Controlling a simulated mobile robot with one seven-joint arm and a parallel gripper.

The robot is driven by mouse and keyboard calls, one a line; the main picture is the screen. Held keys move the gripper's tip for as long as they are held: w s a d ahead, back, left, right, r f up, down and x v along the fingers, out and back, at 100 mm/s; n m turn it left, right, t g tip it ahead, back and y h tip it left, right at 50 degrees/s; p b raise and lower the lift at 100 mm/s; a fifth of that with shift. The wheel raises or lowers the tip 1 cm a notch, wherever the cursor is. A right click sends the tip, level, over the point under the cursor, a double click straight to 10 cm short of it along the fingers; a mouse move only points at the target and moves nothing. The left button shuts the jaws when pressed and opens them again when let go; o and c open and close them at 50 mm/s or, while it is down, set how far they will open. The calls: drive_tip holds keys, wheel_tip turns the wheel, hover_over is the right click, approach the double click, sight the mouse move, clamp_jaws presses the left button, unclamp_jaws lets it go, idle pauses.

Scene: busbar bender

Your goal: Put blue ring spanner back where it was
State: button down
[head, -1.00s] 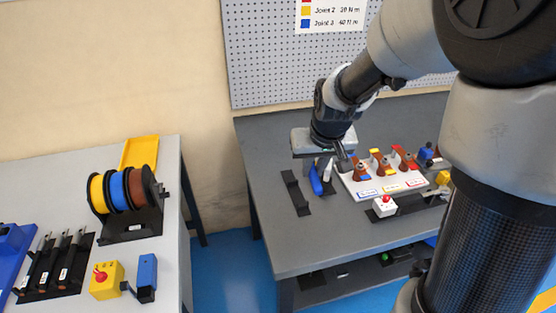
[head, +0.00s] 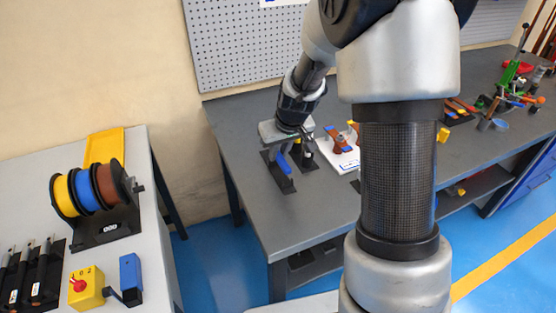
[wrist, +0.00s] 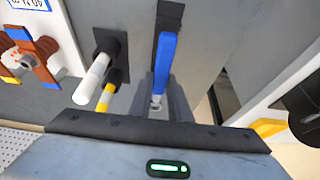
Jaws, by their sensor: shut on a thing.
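The blue ring spanner (wrist: 165,62) is held in my gripper (wrist: 160,100), its blue handle pointing away from the jaws in the wrist view. In the head view, the spanner (head: 283,161) shows below my gripper (head: 286,140). A black holder (head: 283,184) lies on the bench under and just in front of the spanner. In the wrist view, a black strip (wrist: 171,17) shows behind the handle's far end. I cannot tell whether spanner and holder touch. The spanner's gripped end is partly hidden by the jaws.
A white-handled tool (wrist: 92,78) and a yellow-banded one (wrist: 107,95) stand close beside the spanner. The white joint board (head: 338,157) is to the right on the grey bench. Bare bench (head: 300,222) lies in front. A side table with spools (head: 88,190) is at left.

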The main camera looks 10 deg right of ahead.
drive_tip(key=shift+f+b, duration=0.6)
drive_tip(key=shift+f, duration=1.2)
drive_tip(key=c, duration=1.7)
unclamp_jaws()
drive_tip(key=shift+o, duration=0.2)
drive_tip(key=shift+r, duration=0.15)
